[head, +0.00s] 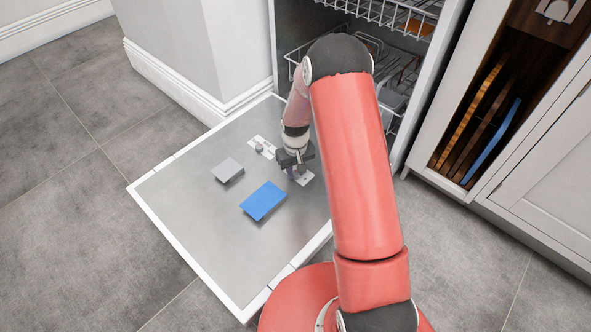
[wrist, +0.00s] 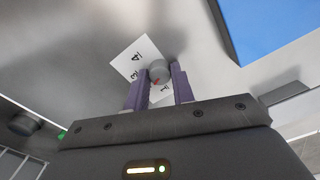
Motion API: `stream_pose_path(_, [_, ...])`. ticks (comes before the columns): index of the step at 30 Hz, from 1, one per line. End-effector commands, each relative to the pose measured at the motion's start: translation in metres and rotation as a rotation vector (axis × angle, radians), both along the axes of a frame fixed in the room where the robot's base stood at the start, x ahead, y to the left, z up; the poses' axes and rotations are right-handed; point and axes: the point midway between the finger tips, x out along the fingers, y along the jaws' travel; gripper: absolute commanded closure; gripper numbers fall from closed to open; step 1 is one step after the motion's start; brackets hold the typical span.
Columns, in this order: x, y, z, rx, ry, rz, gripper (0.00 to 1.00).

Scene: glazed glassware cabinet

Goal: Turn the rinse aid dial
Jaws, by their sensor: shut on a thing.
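The rinse aid dial (wrist: 159,71) is a small round grey knob with a red mark, in the wrist view. It sits on a white number plate (wrist: 126,62) where 4, 3 and 1 can be read. My gripper (wrist: 157,82) has its two purple fingers shut on the dial, one on each side. In the head view my gripper (head: 297,172) is low over the open dishwasher door (head: 215,225), and a corner of the white plate (head: 308,178) shows beside it. The dial itself is hidden there by the gripper.
A blue block (head: 263,201) and a grey block (head: 228,170) lie on the door near my gripper. Another white plate with a grey knob (head: 259,148) is just beyond it. Wire racks (head: 385,15) stand inside the dishwasher. A wall corner borders the door's far side.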

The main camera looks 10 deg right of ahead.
Motion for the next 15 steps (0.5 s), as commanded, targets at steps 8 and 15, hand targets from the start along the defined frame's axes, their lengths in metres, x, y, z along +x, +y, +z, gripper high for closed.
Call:
stream_pose_path(8, [-0.0001,0.0003,-0.0004,0.000,0.000,-0.104,0.98])
stream_pose_path(15, [-0.0002,0.0003,-0.0005,-0.001,0.001,-0.293,0.98])
